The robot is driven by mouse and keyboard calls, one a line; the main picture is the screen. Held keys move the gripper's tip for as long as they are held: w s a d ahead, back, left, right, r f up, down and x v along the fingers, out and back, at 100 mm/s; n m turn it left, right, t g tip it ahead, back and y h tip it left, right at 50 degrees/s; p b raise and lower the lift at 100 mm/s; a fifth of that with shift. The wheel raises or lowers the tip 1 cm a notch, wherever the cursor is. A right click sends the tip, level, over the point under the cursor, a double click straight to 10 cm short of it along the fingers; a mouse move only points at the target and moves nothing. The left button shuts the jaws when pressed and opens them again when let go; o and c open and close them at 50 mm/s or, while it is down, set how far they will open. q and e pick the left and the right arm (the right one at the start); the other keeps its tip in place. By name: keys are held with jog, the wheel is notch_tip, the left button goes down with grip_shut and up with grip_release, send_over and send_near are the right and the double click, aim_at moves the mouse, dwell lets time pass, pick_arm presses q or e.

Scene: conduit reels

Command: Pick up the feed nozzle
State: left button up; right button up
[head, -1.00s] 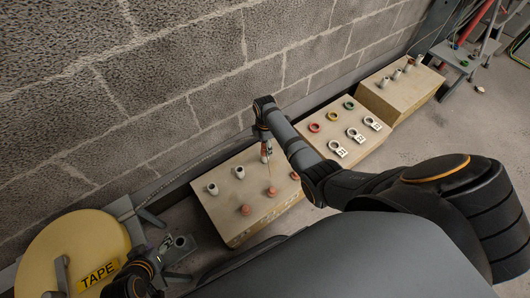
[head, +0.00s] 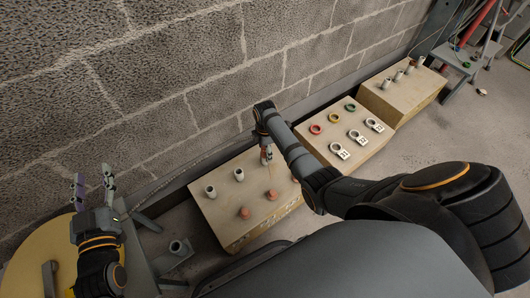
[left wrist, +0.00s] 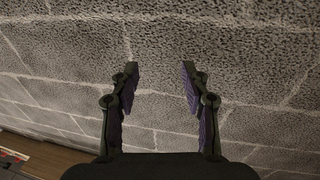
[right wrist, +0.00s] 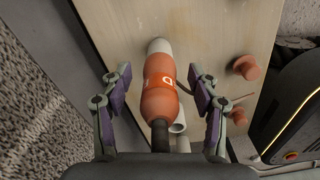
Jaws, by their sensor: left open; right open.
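An orange, bottle-shaped piece with a pale tip and a dark end (right wrist: 160,88), which looks like the feed nozzle, lies between the fingers of my right gripper (right wrist: 160,76) in the right wrist view. The fingers are open, with a gap on both sides of it. In the head view my right gripper (head: 267,155) is over the nearest wooden box (head: 240,222), and the orange piece is mostly hidden there. My left gripper (head: 93,185) is raised at the left, open and empty. Only the block wall shows between its fingers (left wrist: 160,85).
The nearest box carries pale cylinders (head: 211,192) and reddish knobs (head: 244,213). A second box (head: 345,160) holds coloured rings and tagged rings. A third box (head: 410,100) holds several small pieces. A large yellow reel (head: 35,245) stands at left. The block wall (head: 180,80) rises behind.

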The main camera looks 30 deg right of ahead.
jog(key=shift+f, duration=0.25)
pick_arm(q)
notch_tip(320, 180, up, 6)
jog(key=t, duration=0.2)
jog(key=shift+t, duration=0.4)
pick_arm(e)
jog(key=shift+c, duration=0.4)
jog(key=c, duration=1.2)
